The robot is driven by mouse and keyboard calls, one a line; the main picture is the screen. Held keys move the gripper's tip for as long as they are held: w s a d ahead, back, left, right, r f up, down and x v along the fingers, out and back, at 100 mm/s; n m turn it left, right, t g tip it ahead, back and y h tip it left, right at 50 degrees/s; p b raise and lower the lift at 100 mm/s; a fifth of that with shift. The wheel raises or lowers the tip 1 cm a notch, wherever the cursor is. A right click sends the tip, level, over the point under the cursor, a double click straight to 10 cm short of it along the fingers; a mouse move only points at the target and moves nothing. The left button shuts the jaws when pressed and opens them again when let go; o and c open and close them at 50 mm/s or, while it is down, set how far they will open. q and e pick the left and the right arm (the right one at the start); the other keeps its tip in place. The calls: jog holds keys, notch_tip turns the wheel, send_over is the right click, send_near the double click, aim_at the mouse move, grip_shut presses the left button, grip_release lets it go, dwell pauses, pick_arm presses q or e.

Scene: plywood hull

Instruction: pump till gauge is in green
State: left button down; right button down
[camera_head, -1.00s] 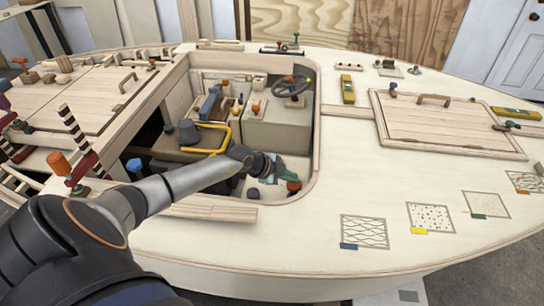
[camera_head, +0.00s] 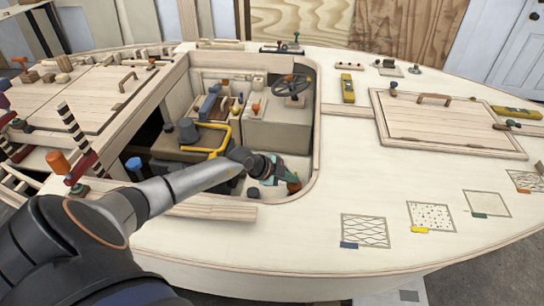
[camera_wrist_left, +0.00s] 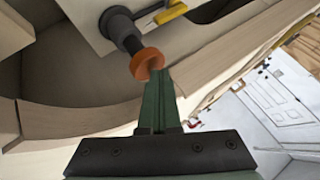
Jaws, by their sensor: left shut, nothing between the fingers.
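An orange knob (camera_head: 293,184) stands in the front right corner of the cockpit. In the left wrist view the orange knob (camera_wrist_left: 147,63) is a disc on the end of a dark cylinder (camera_wrist_left: 121,30). My left gripper (camera_head: 284,176) reaches into the cockpit beside the knob. In the wrist view its green fingers (camera_wrist_left: 159,75) are together and empty, their tips at the knob's edge. I cannot tell whether they touch it. I cannot make out a gauge or its green zone. My right gripper is not in view.
The cockpit's pale rim (camera_head: 312,150) rises close to my left gripper. A steering wheel (camera_head: 291,85) and a yellow bent rail (camera_head: 228,139) are in the cockpit. The deck at right holds a closed hatch (camera_head: 440,125) and several textured patches (camera_head: 365,231).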

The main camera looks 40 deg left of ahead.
pick_arm(q)
jog(key=shift+s+f+b, duration=0.15)
jog(key=shift+f+b, duration=0.15)
jog(key=shift+f, duration=0.7)
dwell(0.3)
jog(key=shift+r+p, duration=2)
jog(key=shift+p, duration=0.7)
notch_tip(320, 180, up, 2)
jog(key=shift+r+p, duration=0.2)
jog(key=shift+p, duration=0.85)
jog(key=shift+r, duration=0.15)
notch_tip(320, 180, up, 3)
jog(key=shift+r, duration=0.15)
